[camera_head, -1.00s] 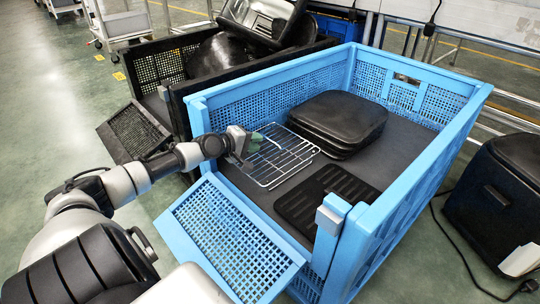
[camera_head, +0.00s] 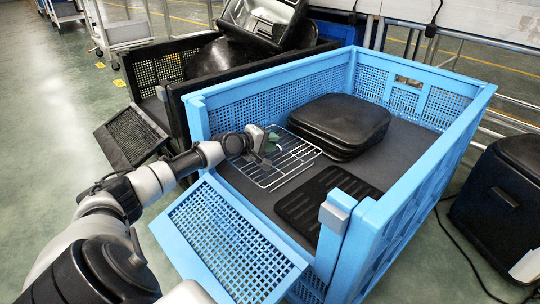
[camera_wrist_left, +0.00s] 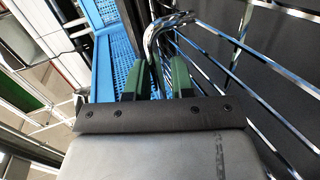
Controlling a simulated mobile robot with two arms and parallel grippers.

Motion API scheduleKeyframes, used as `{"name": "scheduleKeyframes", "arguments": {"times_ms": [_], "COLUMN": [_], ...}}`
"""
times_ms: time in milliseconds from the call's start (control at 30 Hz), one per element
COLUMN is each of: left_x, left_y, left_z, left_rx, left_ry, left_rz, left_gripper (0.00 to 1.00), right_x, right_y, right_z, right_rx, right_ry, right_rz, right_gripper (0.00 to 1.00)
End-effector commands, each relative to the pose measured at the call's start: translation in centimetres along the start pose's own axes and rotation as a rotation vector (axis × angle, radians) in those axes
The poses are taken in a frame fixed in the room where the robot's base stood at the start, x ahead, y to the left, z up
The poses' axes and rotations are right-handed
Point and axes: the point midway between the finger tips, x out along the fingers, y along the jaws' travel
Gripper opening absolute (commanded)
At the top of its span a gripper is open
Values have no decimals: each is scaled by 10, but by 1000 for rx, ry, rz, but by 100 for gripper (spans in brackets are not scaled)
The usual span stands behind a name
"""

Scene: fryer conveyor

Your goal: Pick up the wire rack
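The wire rack (camera_head: 292,164) is a shiny metal grid lying in the blue crate (camera_head: 402,214), on its dark floor at the left side. My left gripper (camera_head: 272,143) is over the rack's far left part, its green fingers low at the wires. In the left wrist view, the fingers of my left gripper (camera_wrist_left: 161,75) stand apart. A bent metal end of the wire rack (camera_wrist_left: 168,22) shows at and between the fingertips, and parallel wires run off to the right. I cannot tell whether the fingers touch it. My right gripper is not in view.
A stack of black padded items (camera_head: 341,122) stands right of the rack. A black ribbed mat (camera_head: 325,200) lies in front of it. The crate's near flap (camera_head: 230,243) is folded down. A black crate (camera_head: 160,67) stands behind at the left.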

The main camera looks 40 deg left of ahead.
Motion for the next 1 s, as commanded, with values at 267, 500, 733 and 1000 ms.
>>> {"name": "scheduleKeyframes", "arguments": {"times_ms": [267,500,733,1000], "left_x": [0,0,-1,-13], "left_y": [0,-1,-1,35], "left_z": [0,0,0,-2], "left_rx": [0,3,5,5], "left_ry": [0,0,1,1], "left_rz": [0,-2,-4,-1], "left_gripper": [0,0,0,0], "right_x": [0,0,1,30], "right_y": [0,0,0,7], "right_z": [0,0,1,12], "right_rx": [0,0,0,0], "right_ry": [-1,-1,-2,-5], "right_rz": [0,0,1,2], "right_gripper": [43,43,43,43]}}
